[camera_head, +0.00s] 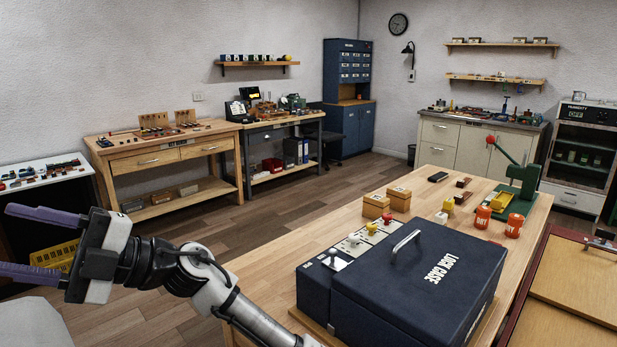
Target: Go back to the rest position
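My gripper (36,243) is at the lower left in the head view, with two purple fingers spread wide apart. Nothing is between the fingers. It is held in the air left of the near workbench, clear of it. My arm reaches to it from the bottom edge, passing in front of the wooden floor and the bench's left edge. No rest position is marked in the view.
The near workbench (300,232) holds a dark blue lock case (415,285), small wooden boxes (399,199), orange jars (514,225) and a green press (524,178). A wooden bench (165,155) stands at the back left. The floor (215,230) between them is clear.

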